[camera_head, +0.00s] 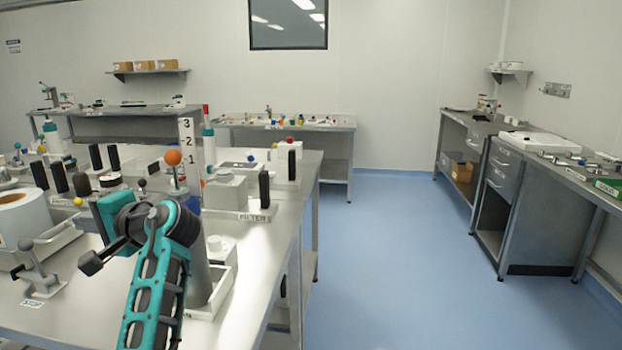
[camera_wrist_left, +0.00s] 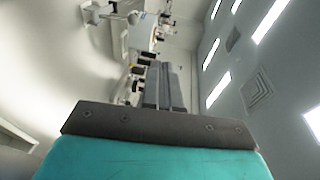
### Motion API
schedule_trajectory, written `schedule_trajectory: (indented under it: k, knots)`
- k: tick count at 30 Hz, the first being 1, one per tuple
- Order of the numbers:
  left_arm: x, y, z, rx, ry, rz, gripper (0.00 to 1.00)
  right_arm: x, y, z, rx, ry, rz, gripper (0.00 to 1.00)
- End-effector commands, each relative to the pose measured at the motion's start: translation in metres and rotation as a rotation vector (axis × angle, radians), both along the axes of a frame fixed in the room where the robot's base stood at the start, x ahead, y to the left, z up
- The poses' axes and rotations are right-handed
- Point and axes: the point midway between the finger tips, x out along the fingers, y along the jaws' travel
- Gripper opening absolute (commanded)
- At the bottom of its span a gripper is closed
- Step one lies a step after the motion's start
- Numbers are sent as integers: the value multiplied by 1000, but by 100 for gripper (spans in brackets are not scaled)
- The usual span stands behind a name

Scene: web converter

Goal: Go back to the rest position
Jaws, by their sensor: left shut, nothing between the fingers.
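My left arm (camera_head: 155,285) rises from the bottom of the head view, teal and black. It bends at a dark joint above the near bench. The arm covers part of the bench top and a grey upright cylinder beside it. In the left wrist view, my left gripper (camera_wrist_left: 163,75) shows two dark fingers side by side, shut, with nothing between them. That view is tilted on its side, and the fingers stand out against the room. I cannot make out the fingertips clearly in the head view. My right gripper is not in view.
The near steel bench (camera_head: 255,250) carries a white paper roll (camera_head: 22,220), a white block marked FILTER (camera_head: 228,192), an orange ball (camera_head: 173,158) and black handles. The blue floor (camera_head: 395,270) is clear. A side bench (camera_head: 525,160) runs along the right wall.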

Motion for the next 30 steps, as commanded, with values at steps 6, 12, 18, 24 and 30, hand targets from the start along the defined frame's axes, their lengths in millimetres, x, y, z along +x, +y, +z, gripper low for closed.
schedule_trajectory:
  k: [6, 12, 18, 24, 30]
  knots:
    - [-23, -6, -72, -159, -40, -69, 0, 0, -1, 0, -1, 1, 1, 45]
    - [-63, -26, -149, -383, -80, -143, 0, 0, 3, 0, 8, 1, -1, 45]
    - [-131, -69, -226, -703, -91, -204, 0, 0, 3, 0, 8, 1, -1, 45]
    - [-207, -123, -269, -1023, -54, -212, 0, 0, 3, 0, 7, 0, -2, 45]
    - [-269, -167, -280, -1263, 3, -184, 0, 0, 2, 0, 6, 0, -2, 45]
